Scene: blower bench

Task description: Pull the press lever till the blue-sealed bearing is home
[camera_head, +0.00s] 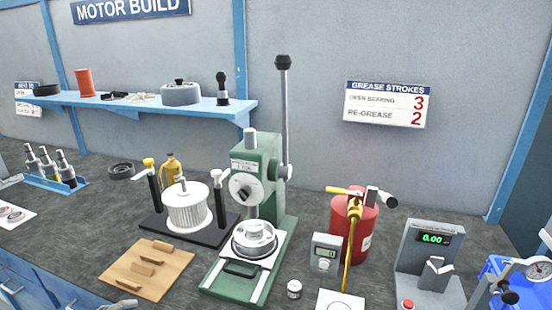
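A green arbor press (264,160) stands on the bench at the middle. Its press lever (285,115) is a thin grey rod standing nearly upright on the press's right side, with a black knob (283,62) on top. A round silver part (254,238) sits on a pale plate on the press bed below the ram. A bearing's blue seal cannot be made out there, and how deep any bearing sits is too small to tell. I cannot make out either of my grippers in the picture, and nothing is touching the lever.
A finned rotor (186,208) on a black stand is left of the press, behind a wooden board (146,270). A red canister (352,225) with a yellow handle, a small meter (325,253) and a digital gauge (430,255) stand right. A blue shelf (130,106) hangs behind.

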